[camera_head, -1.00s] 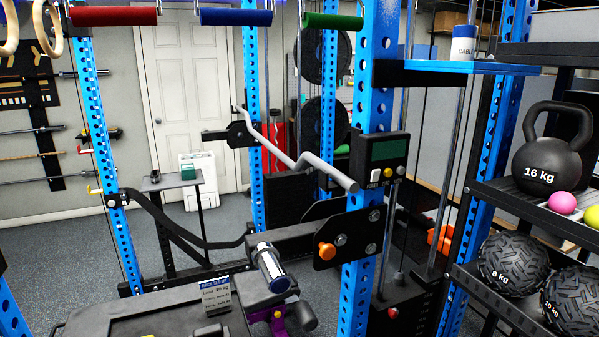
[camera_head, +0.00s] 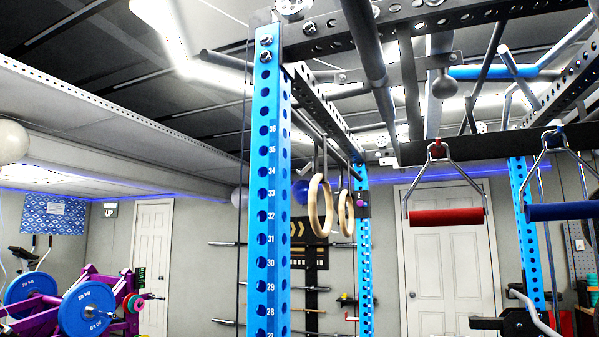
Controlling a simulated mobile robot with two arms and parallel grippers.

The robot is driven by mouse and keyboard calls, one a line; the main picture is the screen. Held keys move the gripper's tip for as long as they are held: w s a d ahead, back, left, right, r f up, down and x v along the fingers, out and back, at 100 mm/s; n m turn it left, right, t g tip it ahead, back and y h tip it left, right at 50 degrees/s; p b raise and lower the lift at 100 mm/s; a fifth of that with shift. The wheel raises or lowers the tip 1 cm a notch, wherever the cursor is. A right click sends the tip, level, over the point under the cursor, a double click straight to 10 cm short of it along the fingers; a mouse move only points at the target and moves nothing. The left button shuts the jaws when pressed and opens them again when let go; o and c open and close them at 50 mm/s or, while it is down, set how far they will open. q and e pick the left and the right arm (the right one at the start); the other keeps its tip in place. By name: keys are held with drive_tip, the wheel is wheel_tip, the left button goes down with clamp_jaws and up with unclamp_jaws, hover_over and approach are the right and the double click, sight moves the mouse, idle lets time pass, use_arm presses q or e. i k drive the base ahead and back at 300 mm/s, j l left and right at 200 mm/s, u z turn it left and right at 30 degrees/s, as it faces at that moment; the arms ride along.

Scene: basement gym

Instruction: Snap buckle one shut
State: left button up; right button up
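No buckle can be made out for certain in this view. Two wooden rings hang inside the blue rack, a nearer one (camera_head: 311,205) and a farther one (camera_head: 341,217). Their dark straps run up towards the black top beam (camera_head: 322,110), and any buckle on them is too small to tell. Neither of my grippers is in view.
A blue numbered upright (camera_head: 268,200) stands close in front, left of the rings. A red handle (camera_head: 447,217) and a blue handle (camera_head: 565,211) hang at right. A purple machine with blue plates (camera_head: 87,309) stands at lower left. White doors (camera_head: 153,265) are behind.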

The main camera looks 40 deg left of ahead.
sight(309, 166)
drive_tip(key=k+j, duration=0.1)
drive_tip(key=j, duration=0.3)
drive_tip(key=k+j, duration=0.1)
drive_tip(key=j, duration=0.25)
drive_tip(key=k+j, duration=0.1)
drive_tip(key=j, duration=0.3)
drive_tip(key=k+j, duration=0.15)
drive_tip(key=j, duration=0.25)
drive_tip(key=k+j+z, duration=0.1)
drive_tip(key=j, duration=0.25)
drive_tip(key=k+j, duration=0.1)
drive_tip(key=j, duration=0.3)
drive_tip(key=k+j, duration=0.15)
drive_tip(key=j, duration=0.2)
drive_tip(key=k+j, duration=0.1)
drive_tip(key=j, duration=0.3)
drive_tip(key=k+j, duration=0.1)
drive_tip(key=j, duration=0.3)
drive_tip(key=k+j, duration=0.1)
drive_tip(key=j, duration=0.3)
drive_tip(key=k+j+z, duration=0.1)
drive_tip(key=j, duration=0.35)
drive_tip(key=k+j, duration=0.1)
drive_tip(key=j, duration=0.3)
